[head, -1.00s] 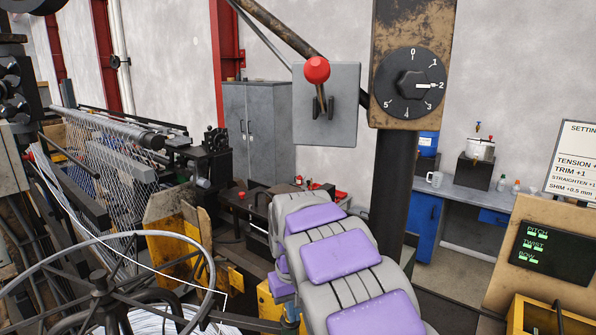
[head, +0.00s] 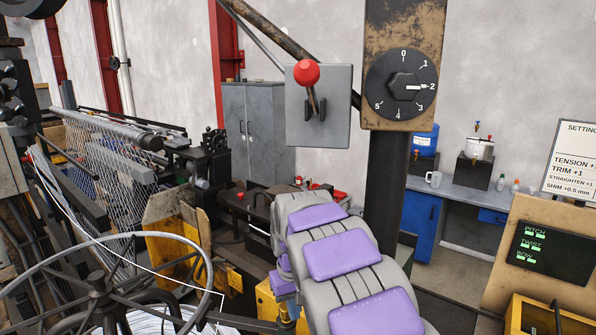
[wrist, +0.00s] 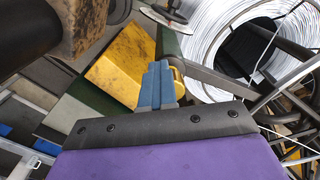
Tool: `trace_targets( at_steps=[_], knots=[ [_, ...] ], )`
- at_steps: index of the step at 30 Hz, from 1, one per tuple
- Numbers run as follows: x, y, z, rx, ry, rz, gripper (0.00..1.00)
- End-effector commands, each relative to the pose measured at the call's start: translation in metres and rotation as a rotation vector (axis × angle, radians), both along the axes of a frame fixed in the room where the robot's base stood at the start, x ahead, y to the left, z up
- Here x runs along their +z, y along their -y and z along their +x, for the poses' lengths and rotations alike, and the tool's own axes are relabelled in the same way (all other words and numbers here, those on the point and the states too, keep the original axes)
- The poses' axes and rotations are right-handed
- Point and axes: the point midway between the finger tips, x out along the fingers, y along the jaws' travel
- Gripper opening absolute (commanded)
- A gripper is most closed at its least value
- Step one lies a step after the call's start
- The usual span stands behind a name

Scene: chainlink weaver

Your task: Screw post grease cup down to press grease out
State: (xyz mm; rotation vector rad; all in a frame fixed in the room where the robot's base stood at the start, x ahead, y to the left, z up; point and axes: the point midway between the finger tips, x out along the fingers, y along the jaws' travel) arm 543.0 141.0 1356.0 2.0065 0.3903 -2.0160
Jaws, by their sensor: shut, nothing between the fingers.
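My gripper (wrist: 158,70) shows in the wrist view as two blue fingers pressed together, with nothing between them. Its tips lie in front of a worn yellow block (wrist: 120,62). A small rounded yellow part (wrist: 179,82) sits just right of the fingers; I cannot tell what it is or whether they touch it. I cannot make out the grease cup for sure in either view. In the head view my grey and purple arm reaches away from me and hides much of what is beyond it.
A dark post (head: 388,195) carries a dial (head: 402,84) pointing at 2, right of my arm. A red-knobbed lever box (head: 320,105) hangs left of it. A large handwheel (head: 100,285) stands at the lower left. A wire coil (wrist: 215,45) lies right of my fingers.

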Motion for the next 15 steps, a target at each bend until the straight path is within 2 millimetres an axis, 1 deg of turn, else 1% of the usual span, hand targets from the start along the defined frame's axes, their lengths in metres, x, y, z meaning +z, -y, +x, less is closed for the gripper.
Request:
trace_targets(
  at_steps=[2, 11, 15],
  knots=[
    [0.003, -0.003, 0.002, 0.002, 0.016, 0.01, 0.0],
    [0.006, 0.003, -0.003, 0.003, 0.019, 0.01, 0.0],
    [0.015, 0.004, -0.002, 0.003, 0.021, 0.012, 0.0]
  ],
)
